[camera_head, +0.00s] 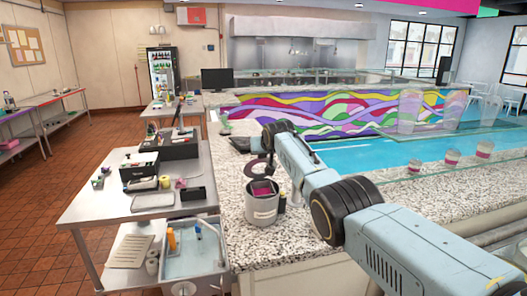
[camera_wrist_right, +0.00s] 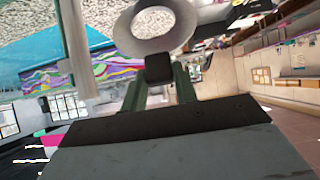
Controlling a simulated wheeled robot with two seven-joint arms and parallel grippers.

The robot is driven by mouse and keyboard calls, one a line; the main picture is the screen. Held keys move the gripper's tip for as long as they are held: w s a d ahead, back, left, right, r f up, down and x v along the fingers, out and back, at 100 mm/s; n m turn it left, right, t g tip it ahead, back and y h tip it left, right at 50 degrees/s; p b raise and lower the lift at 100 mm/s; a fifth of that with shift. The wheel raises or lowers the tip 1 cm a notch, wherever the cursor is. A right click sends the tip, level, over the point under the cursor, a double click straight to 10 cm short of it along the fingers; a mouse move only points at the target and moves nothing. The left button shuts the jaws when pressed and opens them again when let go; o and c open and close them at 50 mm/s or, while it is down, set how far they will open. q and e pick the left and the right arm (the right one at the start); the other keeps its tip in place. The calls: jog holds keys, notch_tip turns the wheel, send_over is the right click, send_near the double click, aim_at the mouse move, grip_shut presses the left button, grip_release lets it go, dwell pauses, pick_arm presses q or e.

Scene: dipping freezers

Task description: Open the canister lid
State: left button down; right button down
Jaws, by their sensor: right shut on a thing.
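The grey canister (camera_head: 262,208) stands upright on the speckled counter, with dark and magenta contents showing at its open top. The lid (camera_head: 254,170), a ring shape, is tilted up at the canister's rim; whether it touches the rim is unclear. In the right wrist view, the lid (camera_wrist_right: 126,30) is a grey ring with an open middle. My right gripper (camera_wrist_right: 158,82) has its green fingers shut on the dark tab at the lid's edge. In the head view, my right arm hides most of this gripper. My left gripper is not in view.
A small dark jar (camera_head: 282,202) stands right beside the canister. The speckled counter (camera_head: 232,222) is clear in front. A steel table (camera_head: 110,207) with a black box and trays is to the left.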

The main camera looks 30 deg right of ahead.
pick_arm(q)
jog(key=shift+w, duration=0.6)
pick_arm(e)
jog(key=shift+f, duration=0.3)
jog(key=c, duration=1.4)
grip_release()
jog(key=o, duration=0.3)
jog(key=shift+r, duration=0.1)
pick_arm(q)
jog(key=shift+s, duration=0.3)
pick_arm(e)
jog(key=shift+r, duration=0.1)
jog(key=shift+s, duration=0.15)
pick_arm(q)
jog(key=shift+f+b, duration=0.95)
jog(key=shift+b, duration=0.05)
pick_arm(e)
jog(key=shift+v, duration=6.55)
